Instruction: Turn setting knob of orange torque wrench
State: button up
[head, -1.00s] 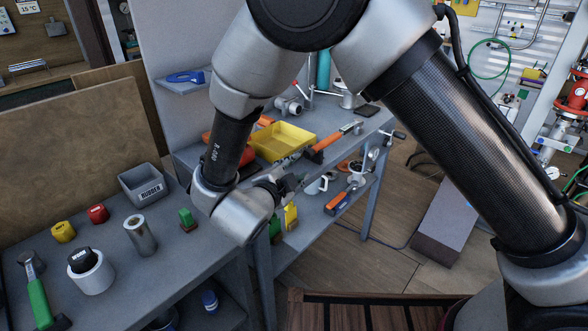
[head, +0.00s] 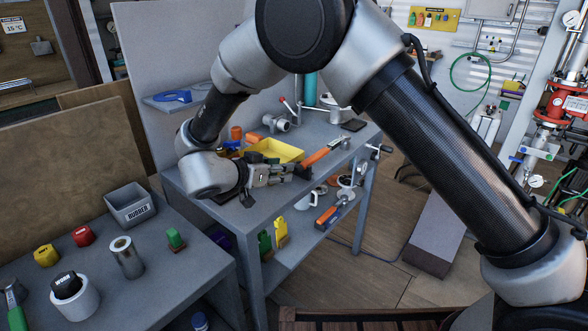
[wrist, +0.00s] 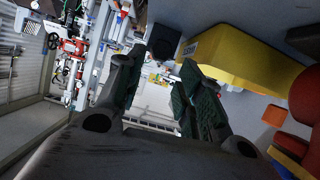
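A long tool with an orange handle (head: 318,156) lies on the far bench, right of the yellow tray; a dark part is at its near end and a grey shaft at its far end. It looks like the orange torque wrench, but its setting knob cannot be made out. My gripper (head: 288,173) is just in front of the yellow tray, pointing right toward the orange tool's near end. In the wrist view my gripper (wrist: 155,92) has its dark fingers apart with nothing between them.
The yellow tray (head: 276,151) sits close behind my gripper and also fills the upper right of the wrist view (wrist: 240,65). Orange pieces (head: 237,132) are left of it. A near bench holds a grey rubber bin (head: 131,204) and blocks. Floor shows between bench and pipework.

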aim_at(295, 168)
jog(key=x, duration=0.7)
jog(key=c, duration=0.7)
